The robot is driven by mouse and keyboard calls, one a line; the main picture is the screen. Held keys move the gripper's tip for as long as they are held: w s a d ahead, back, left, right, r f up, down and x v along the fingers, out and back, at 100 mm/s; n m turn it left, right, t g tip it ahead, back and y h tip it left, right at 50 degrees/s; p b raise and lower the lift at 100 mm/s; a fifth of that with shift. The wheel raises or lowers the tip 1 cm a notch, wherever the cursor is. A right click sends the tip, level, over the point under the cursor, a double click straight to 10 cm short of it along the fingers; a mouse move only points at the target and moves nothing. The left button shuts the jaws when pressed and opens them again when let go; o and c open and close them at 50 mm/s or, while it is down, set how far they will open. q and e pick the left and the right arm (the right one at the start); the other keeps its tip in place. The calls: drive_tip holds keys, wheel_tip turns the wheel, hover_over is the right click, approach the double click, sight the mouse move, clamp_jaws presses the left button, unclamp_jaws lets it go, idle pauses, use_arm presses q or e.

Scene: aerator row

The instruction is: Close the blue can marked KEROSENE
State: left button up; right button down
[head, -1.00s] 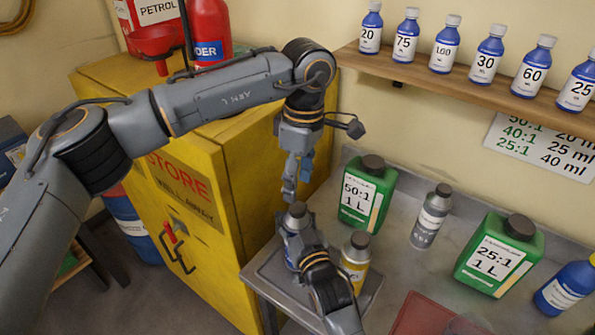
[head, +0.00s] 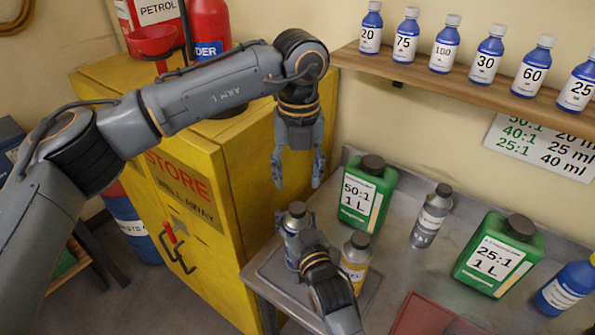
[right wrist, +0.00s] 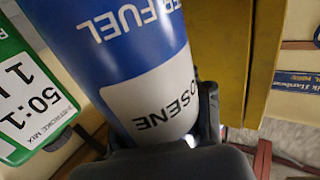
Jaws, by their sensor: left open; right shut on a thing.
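The blue can marked KEROSENE (head: 291,245) stands upright at the left end of the bench, on a grey tray. A grey cap (head: 297,209) sits on its top; how tight it is cannot be told. My right gripper (head: 308,248) is shut around the can's side and partly hides it. The right wrist view shows the can (right wrist: 135,60) close up and upside down, with "...OSENE" legible and a dark finger of the right gripper (right wrist: 205,110) against it. My left gripper (head: 298,184) hangs above the cap, fingers pointing down, open and empty.
A green 50:1 jug (head: 366,195) is behind, and a grey bottle (head: 431,216) and green 25:1 jug (head: 495,255) are farther right. The yellow cabinet (head: 245,180) is close on the left.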

sight(297, 207)
use_arm(q)
drive_tip(key=n, duration=0.5)
drive_tip(key=shift+r+n, duration=0.15)
drive_tip(key=shift+n, duration=0.15)
drive_tip(key=shift+f, duration=4.05)
